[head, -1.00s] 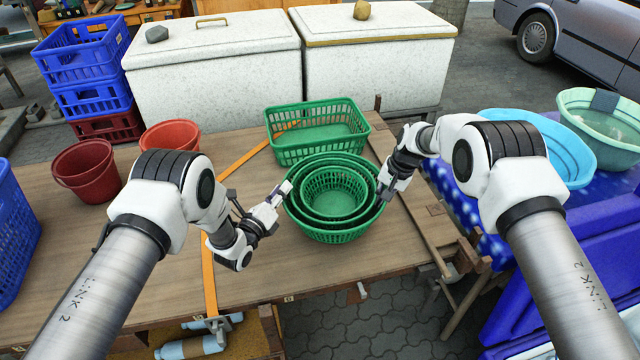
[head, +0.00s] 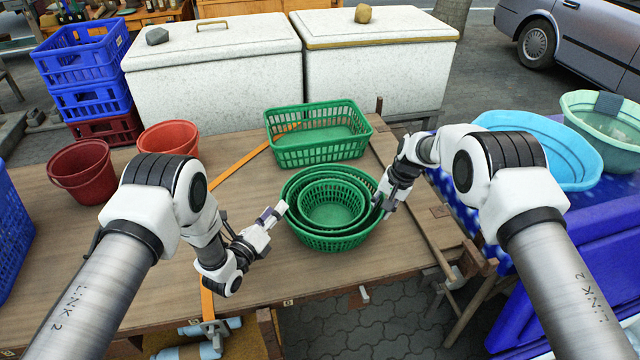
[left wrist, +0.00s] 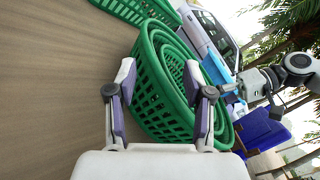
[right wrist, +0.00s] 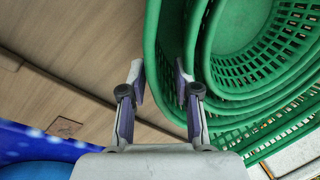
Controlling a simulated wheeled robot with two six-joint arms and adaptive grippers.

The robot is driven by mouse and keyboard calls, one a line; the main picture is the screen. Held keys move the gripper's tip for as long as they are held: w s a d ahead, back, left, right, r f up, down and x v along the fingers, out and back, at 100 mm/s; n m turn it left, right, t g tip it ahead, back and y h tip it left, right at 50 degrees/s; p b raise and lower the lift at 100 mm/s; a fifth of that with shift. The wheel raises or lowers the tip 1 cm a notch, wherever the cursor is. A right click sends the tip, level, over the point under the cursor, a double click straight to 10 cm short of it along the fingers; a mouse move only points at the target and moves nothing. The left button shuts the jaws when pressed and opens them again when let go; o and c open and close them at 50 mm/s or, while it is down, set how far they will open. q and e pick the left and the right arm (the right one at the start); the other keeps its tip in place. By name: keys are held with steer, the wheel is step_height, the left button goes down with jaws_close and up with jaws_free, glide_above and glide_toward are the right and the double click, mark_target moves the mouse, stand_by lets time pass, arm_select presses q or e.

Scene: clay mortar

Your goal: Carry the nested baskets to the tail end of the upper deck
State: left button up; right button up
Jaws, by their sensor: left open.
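A nest of round green baskets (head: 333,243) stands on the wooden table (head: 140,240), smaller ones inside larger ones. It also shows in the left wrist view (left wrist: 160,105) and the right wrist view (right wrist: 165,35). My left gripper (head: 280,213) is open at the nest's left side; in the left wrist view its spread fingers (left wrist: 163,85) point at the rims. My right gripper (head: 380,204) is at the right rim. In the right wrist view its fingers (right wrist: 164,85) are partly apart beside the green wall; whether they clamp it is unclear.
A rectangular green basket (head: 318,152) stands just behind the nest. Red buckets (head: 85,172) and blue crates (head: 90,60) are at left. A blue basin (head: 550,150) and pale green basin (head: 610,125) sit at right. White chests (head: 215,75) stand behind the table.

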arm_select(q)
steer(key=v, duration=0.7)
steer(key=shift+s+a, duration=0.1)
steer(key=shift+s, duration=0.25)
arm_select(e)
steer(key=shift+r, duration=0.15)
steer(key=v, duration=1.1)
steer(key=shift+r, duration=0.4)
steer(key=shift+d, duration=0.1)
